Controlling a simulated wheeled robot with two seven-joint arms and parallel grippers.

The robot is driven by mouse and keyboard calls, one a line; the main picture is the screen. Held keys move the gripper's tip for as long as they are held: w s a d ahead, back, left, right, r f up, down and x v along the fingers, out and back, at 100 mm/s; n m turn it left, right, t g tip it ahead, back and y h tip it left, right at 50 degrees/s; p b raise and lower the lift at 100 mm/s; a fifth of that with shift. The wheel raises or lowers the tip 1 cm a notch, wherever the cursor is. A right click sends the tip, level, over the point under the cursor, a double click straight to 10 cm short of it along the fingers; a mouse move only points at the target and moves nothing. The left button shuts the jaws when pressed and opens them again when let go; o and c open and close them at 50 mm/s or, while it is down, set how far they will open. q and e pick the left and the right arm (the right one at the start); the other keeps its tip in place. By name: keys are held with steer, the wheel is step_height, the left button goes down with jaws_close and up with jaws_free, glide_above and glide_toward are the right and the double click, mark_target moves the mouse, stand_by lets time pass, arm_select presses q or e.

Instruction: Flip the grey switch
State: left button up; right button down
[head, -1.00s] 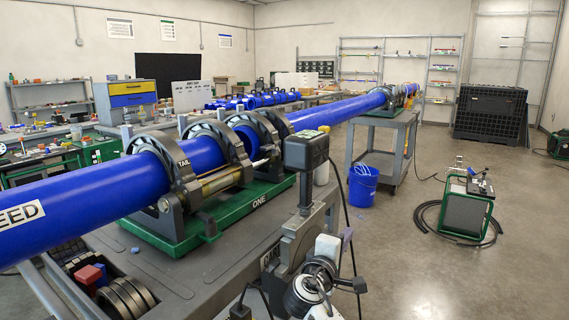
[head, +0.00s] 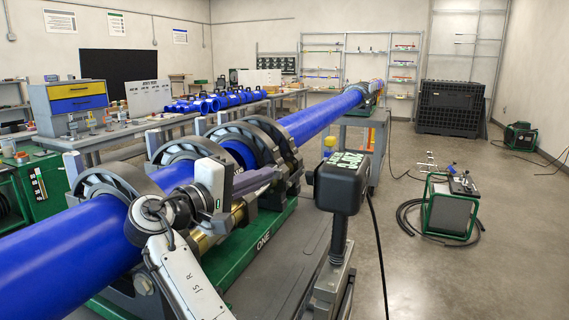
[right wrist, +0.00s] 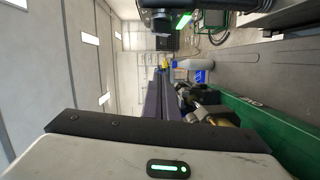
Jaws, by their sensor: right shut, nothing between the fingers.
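I cannot make out a grey switch for certain in either view. A dark control box (head: 342,182) with a green-lit display on top stands on a grey post at the cart's near right side. In the right wrist view the box (right wrist: 160,18) is at the top edge. My right gripper (head: 277,174) is shut and empty, its long grey-purple fingers pointing right in front of the clamp rings, left of the box and apart from it. In the right wrist view its fingers (right wrist: 165,78) lie together. My left gripper is not in view.
A long blue pipe (head: 80,245) runs through dark clamp rings (head: 262,150) on a green base (head: 265,240). My right forearm crosses in front of the pipe. A green-framed machine (head: 450,212) with a coiled hose stands on the open floor at right.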

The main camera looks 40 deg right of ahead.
arm_select(q)
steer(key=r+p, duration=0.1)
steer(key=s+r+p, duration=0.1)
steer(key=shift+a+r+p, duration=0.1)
steer(key=shift+p, duration=0.3)
arm_select(e)
steer(key=s+d, duration=0.2)
steer(key=d, duration=0.9)
steer(key=shift+d+f, duration=0.3)
steer(key=shift+f, duration=0.05)
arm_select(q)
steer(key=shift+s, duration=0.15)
arm_select(e)
steer(key=shift+w+a, duration=0.1)
